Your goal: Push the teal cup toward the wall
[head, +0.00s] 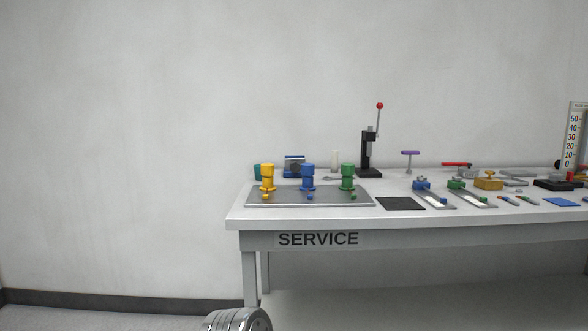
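The teal cup (257,171) stands at the back left corner of the service bench, close to the wall. It is small in the head view, and the yellow fixture (268,178) in front partly hides it. I cannot see from here how wide the gap between cup and wall is. Neither of my grippers is in view.
The bench (400,218) carries a grey plate (262,203) with yellow, blue (308,177) and green (348,176) fixtures. A black press (370,155) with a red knob is farther right. The floor left of the bench is clear.

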